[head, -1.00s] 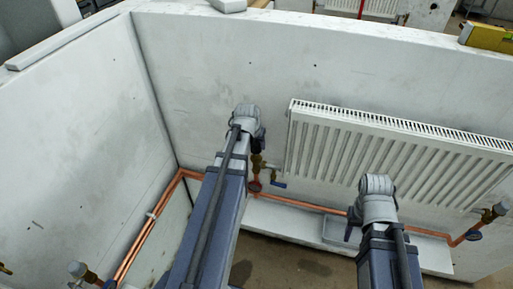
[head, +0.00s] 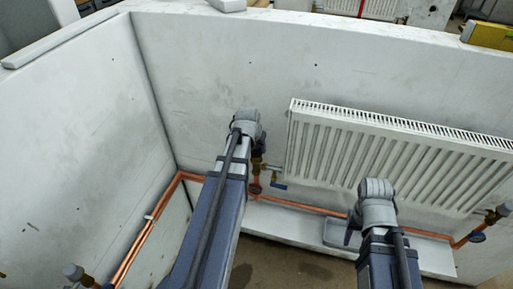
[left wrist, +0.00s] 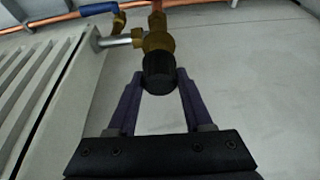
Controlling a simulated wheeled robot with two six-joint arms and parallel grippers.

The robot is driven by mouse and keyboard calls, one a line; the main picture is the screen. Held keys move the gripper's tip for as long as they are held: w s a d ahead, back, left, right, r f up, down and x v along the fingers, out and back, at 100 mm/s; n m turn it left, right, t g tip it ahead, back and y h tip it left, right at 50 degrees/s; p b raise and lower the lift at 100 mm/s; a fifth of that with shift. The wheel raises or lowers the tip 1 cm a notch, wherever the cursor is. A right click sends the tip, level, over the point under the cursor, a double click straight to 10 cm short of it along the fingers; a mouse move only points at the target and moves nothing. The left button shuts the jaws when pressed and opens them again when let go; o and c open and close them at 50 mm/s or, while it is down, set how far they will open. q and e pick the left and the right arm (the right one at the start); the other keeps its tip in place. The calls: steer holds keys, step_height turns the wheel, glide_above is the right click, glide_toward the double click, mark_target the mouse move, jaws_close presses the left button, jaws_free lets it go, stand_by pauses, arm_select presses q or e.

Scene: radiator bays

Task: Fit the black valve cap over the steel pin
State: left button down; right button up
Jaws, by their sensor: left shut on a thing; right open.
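The black valve cap (left wrist: 158,72) is between the fingertips of my left gripper (left wrist: 159,78) in the left wrist view, and the gripper is shut on it. The cap lies right at the end of the brass radiator valve (left wrist: 156,40), in line with it. The steel pin is hidden, and I cannot tell how far the cap is over it. In the head view my left gripper (head: 260,142) is mostly hidden behind my wrist, just above the brass valve (head: 257,165). My right gripper (head: 350,232) is open, in front of the wall below the radiator, largely hidden by its wrist.
A white radiator (head: 390,160) hangs on the wall right of the valve. Copper pipe (head: 310,208) runs low along the wall, with a blue-handled tap (head: 279,185) near the valve. Another valve (head: 497,214) is at the right. A yellow level (head: 488,35) lies on the wall top.

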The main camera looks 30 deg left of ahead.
arm_select(q)
steer(key=shift+f+b, duration=1.4)
steer(key=shift+b, duration=0.05)
stand_by(1.1)
jaws_free()
stand_by(0.7)
steer(key=shift+r+p, duration=2.65)
steer(key=shift+p, duration=0.05)
steer(key=shift+s, duration=0.1)
